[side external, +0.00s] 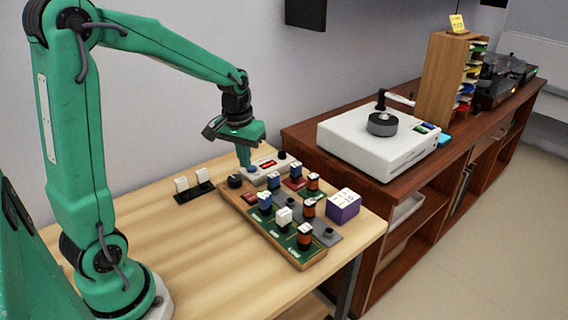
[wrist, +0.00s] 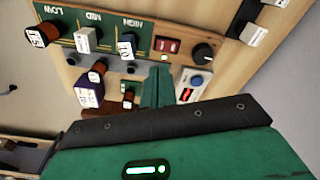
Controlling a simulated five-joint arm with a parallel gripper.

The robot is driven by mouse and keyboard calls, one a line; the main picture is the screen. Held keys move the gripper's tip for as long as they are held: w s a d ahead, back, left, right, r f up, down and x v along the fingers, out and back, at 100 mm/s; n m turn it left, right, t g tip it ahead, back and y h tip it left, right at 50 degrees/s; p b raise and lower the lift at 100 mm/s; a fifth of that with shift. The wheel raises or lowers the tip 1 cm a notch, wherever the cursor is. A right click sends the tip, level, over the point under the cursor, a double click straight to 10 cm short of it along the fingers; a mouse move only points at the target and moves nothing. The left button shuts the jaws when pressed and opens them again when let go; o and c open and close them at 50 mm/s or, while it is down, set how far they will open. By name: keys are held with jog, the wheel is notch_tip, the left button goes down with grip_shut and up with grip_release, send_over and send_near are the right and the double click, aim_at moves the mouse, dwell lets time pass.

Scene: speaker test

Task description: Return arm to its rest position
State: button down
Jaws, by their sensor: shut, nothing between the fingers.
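My gripper (side external: 247,160) is shut and empty. It points down beside the left end of a small white box (side external: 272,167) with a red display. In the wrist view my shut fingers (wrist: 157,88) show left of the box's blue button (wrist: 196,81). I cannot tell whether the fingers touch anything. My arm is stretched out over the wooden table (side external: 160,245). A test board (side external: 297,254) lies in front, with LOW, MID and HIGH rows. It holds orange-black, white and blue parts, and a red switch (wrist: 167,46) beside a black knob (wrist: 204,53).
A black strip (side external: 196,194) with two white blocks lies left of the board. A purple block (side external: 343,205) stands on its right. A dark wood cabinet (side external: 310,144) behind carries a white device (side external: 345,133) and a wooden rack (side external: 441,75). The table's left part is clear.

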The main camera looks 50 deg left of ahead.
jog(key=s+d+r+m+t, duration=0.2)
jog(key=s+d+r, duration=0.2)
jog(key=s, duration=0.3)
jog(key=s+d+r+m+t, duration=0.2)
jog(key=s+d+r, duration=0.3)
jog(key=s+d, duration=0.2)
jog(key=shift+s+r+m+t, duration=0.15)
jog(key=shift+s+m+t, duration=0.15)
jog(key=shift+s+m, duration=0.1)
dwell(0.7)
